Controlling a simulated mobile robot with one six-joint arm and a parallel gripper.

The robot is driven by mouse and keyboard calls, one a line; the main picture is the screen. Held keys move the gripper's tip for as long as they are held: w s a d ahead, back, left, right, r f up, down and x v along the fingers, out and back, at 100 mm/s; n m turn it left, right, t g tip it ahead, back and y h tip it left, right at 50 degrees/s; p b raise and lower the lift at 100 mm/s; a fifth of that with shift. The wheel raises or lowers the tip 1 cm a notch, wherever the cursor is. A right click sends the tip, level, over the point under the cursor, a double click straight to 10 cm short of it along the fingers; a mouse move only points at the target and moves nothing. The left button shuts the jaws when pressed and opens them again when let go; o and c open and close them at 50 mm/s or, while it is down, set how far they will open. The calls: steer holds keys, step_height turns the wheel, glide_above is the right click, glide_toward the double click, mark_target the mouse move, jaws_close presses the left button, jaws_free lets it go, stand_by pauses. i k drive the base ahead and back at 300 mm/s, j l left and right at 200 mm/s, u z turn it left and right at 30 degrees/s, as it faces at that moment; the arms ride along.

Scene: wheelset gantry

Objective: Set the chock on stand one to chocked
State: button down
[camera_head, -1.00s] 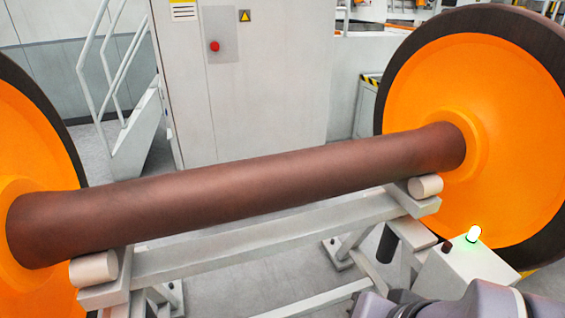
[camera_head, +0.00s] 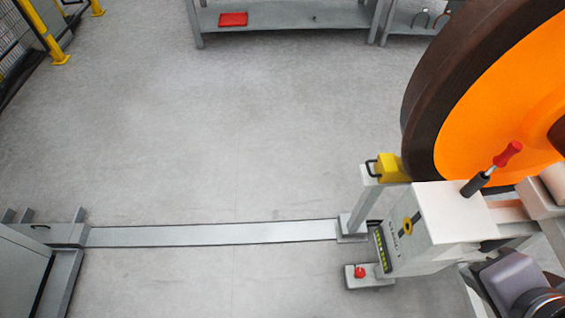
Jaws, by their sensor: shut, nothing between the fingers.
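A yellow block with a black loop handle (camera_head: 390,168), which looks like the chock, sits on top of a short pale post at the right. It is beside the dark tread of the orange wheel (camera_head: 505,95); I cannot tell whether it touches. A pale stand box (camera_head: 440,220) is in front of the wheel, with a yellow ring marker and a dark strip on its face. A lever with a red grip (camera_head: 507,154) rises tilted from its top. The stand's number is not readable. Part of my arm shows at the lower right; my gripper is not in view.
A red button (camera_head: 360,272) sits on a low foot beside the stand. A flat floor rail (camera_head: 210,235) runs left to a grey cabinet (camera_head: 20,265). A shelf with a red tray (camera_head: 233,19) is at the back. Yellow fence posts stand upper left. The middle floor is clear.

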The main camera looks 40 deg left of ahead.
mark_target(388, 168)
steer(key=u, duration=0.8)
steer(key=i+j+u, duration=0.55)
steer(key=i, duration=0.3)
